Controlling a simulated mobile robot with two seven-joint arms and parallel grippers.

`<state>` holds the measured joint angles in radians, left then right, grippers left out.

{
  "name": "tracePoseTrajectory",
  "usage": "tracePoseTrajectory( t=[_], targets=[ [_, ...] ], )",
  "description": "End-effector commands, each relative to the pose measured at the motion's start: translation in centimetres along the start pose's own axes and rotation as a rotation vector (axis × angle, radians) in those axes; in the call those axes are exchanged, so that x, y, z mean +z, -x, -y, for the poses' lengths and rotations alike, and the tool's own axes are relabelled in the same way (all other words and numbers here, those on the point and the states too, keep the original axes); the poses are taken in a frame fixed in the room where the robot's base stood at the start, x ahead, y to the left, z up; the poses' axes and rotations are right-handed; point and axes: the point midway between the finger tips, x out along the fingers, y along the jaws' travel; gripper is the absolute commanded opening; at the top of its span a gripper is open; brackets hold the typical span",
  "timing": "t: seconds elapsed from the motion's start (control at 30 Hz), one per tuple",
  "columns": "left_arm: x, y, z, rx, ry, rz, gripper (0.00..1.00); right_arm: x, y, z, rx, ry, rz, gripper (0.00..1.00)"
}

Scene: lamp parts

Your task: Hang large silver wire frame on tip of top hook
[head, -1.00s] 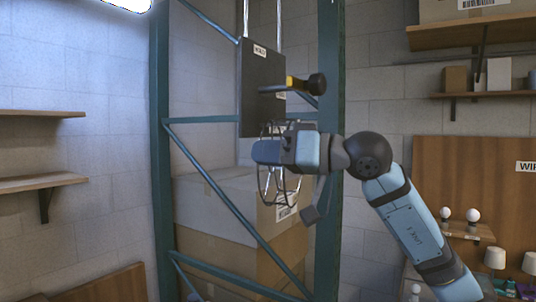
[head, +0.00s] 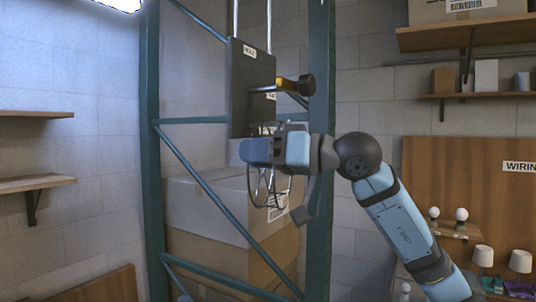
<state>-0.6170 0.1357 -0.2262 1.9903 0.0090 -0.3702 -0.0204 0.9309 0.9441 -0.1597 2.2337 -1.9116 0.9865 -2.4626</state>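The large silver wire frame (head: 268,188) is in the head view, its thin wires showing above and below my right gripper (head: 258,151). The gripper appears shut on the frame and holds it off the floor, in front of the rack; its fingertips are hidden. Just above is a dark hanging panel (head: 251,75) with small white labels. A thin rod juts right from it to a yellow sleeve with a black knob (head: 295,84); I take this as the top hook. The frame is below it, and I cannot tell whether they touch. My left gripper is not in view.
Teal rack posts (head: 319,120) and diagonal braces stand close around the panel. Cardboard boxes (head: 225,205) are stacked behind the frame. Wall shelves (head: 35,184) are at left and right. Small lamps (head: 520,262) stand at lower right.

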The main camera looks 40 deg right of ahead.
Motion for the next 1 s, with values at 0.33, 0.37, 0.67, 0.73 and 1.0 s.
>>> tracePoseTrajectory(
  t=[0.33, 0.37, 0.67, 0.73, 1.0],
  targets=[
    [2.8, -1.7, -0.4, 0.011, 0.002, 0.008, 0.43, 0.6, 5.7, -0.3, 0.007, 0.004, -0.002, 0.35],
    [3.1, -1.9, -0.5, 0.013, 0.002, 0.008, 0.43, 0.6, 6.4, -0.3, 0.006, 0.003, -0.002, 0.35],
    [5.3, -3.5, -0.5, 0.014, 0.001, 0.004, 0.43, 0.4, 12.2, -0.2, 0.003, 0.001, -0.002, 0.35],
    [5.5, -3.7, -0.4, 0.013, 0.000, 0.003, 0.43, 0.3, 12.9, -0.1, 0.001, 0.000, -0.002, 0.35],
    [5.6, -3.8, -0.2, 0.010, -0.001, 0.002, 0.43, 0.0, 13.8, 0.0, 0.000, 0.001, -0.001, 0.35]
  ],
)
